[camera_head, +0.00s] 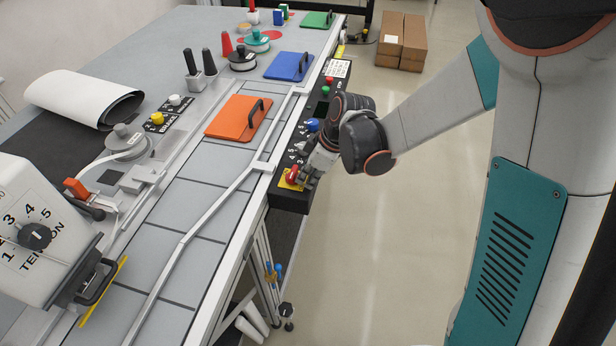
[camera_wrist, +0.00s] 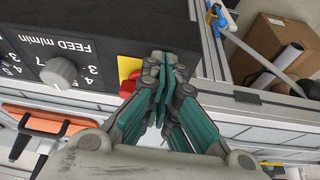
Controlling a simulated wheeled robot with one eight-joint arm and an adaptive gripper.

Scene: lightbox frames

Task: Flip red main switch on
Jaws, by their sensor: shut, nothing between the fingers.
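The red main switch (camera_head: 291,174) sits on a yellow plate (camera_head: 285,185) at the near end of a black control panel (camera_head: 289,201) along the table's edge. In the wrist view the red switch (camera_wrist: 128,89) and yellow plate (camera_wrist: 127,66) show partly, just left of the fingers, which hide the rest. My gripper (camera_head: 304,178) is at the switch, on its right side in the head view. In the wrist view my gripper (camera_wrist: 161,80) has its fingers together with nothing between them. I cannot tell whether they touch the switch, or the switch's exact position.
A grey feed knob (camera_wrist: 59,72) is beside the switch on the panel. A blue knob (camera_head: 312,124) and red and green buttons (camera_head: 328,79) are farther along. Orange (camera_head: 222,123) and blue (camera_head: 281,66) handled plates lie on the table. Open floor (camera_head: 400,240) lies right of the table.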

